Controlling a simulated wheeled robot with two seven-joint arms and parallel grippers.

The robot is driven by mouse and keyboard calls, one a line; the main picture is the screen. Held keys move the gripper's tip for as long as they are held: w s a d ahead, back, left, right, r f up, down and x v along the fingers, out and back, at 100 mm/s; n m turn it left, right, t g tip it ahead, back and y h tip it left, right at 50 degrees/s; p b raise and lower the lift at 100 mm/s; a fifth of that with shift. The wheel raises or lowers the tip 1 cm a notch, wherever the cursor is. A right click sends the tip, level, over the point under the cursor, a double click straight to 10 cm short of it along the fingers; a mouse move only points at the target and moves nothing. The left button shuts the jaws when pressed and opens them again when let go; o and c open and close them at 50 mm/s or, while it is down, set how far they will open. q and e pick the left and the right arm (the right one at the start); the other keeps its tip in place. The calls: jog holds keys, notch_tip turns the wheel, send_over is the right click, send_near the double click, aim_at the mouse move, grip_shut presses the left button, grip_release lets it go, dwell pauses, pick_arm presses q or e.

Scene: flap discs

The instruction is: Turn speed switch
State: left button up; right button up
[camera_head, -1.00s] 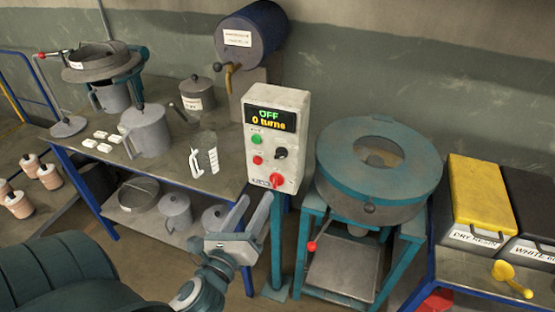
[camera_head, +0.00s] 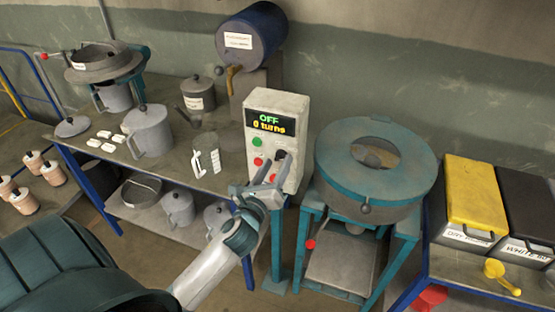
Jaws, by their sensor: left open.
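The white control box (camera_head: 272,112) stands on a teal post in the middle of the head view. Its display (camera_head: 270,123) reads "OFF" and "0 turns". A green button (camera_head: 257,142) and a red button (camera_head: 258,161) sit at its left. The dark speed switch (camera_head: 281,155) is at the right of the panel, partly hidden by my fingers. A larger red knob (camera_head: 273,177) is low on the panel, also partly covered. My left gripper (camera_head: 271,167) is open in front of the lower panel, fingers toward the dark switch. Whether they touch it is unclear. My right gripper is not in view.
A round teal mixer (camera_head: 370,165) stands right of the box, close to it. A workbench (camera_head: 235,178) with pots and a jug is at the left. Yellow (camera_head: 475,195) and black bins stand far right. A blue drum (camera_head: 252,36) sits behind the box.

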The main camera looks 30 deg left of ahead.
pick_arm(q)
jog(key=shift+w+a, duration=0.15)
jog(key=shift+w, duration=0.5)
jog(key=shift+c, duration=0.4)
jog(key=c, duration=1)
jog(key=shift+o, duration=0.2)
jog(key=shift+n, duration=0.3)
jog(key=n+p, duration=0.1)
jog(key=n, duration=0.4)
jog(key=shift+p, duration=0.3)
jog(key=n+p, duration=0.1)
jog(key=n, duration=0.5)
jog(key=shift+n, duration=0.3)
